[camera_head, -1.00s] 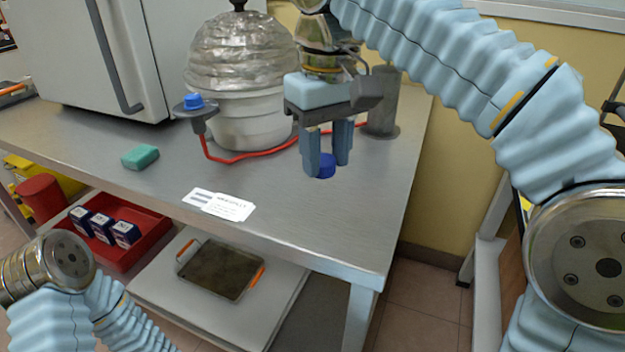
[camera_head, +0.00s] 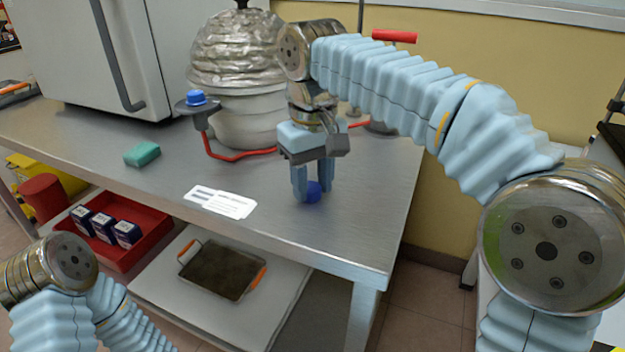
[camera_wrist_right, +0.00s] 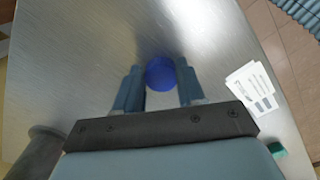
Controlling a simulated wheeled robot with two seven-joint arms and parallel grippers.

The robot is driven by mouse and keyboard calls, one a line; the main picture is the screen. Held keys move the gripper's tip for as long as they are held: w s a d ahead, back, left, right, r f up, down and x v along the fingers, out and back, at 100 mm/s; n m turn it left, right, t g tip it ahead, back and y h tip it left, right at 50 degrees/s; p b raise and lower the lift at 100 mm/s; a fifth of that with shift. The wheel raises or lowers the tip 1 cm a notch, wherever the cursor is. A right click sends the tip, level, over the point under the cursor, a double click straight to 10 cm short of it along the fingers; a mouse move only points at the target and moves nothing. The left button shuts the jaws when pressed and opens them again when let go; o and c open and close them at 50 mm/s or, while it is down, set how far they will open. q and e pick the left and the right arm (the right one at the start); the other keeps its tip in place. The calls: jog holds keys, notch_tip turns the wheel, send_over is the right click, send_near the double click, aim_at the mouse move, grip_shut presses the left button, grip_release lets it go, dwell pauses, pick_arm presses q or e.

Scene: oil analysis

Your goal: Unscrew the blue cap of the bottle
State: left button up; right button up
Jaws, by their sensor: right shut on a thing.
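My right gripper (camera_head: 313,188) is over the steel table and shut on a blue cap (camera_head: 314,194), which sits low between its fingertips. The wrist view shows the round blue cap (camera_wrist_right: 160,73) between the two fingers of the right gripper (camera_wrist_right: 160,88). No bottle shows under or around this cap in either view. I cannot tell whether the cap touches the table. My left gripper is not in view; only part of my left arm shows at the lower left.
The steel table (camera_head: 290,235) has clear room around the gripper. A foil-covered white pot (camera_head: 235,55) stands behind, beside a blue-topped grey fixture (camera_head: 197,104) with a red hose (camera_head: 235,157). A green block (camera_head: 142,154) and paper labels (camera_head: 219,201) lie left.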

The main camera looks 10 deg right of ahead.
jog(key=shift+f, duration=0.2)
jog(key=o, duration=1.2)
jog(key=shift+r, duration=0.1)
jog(key=shift+c, duration=0.2)
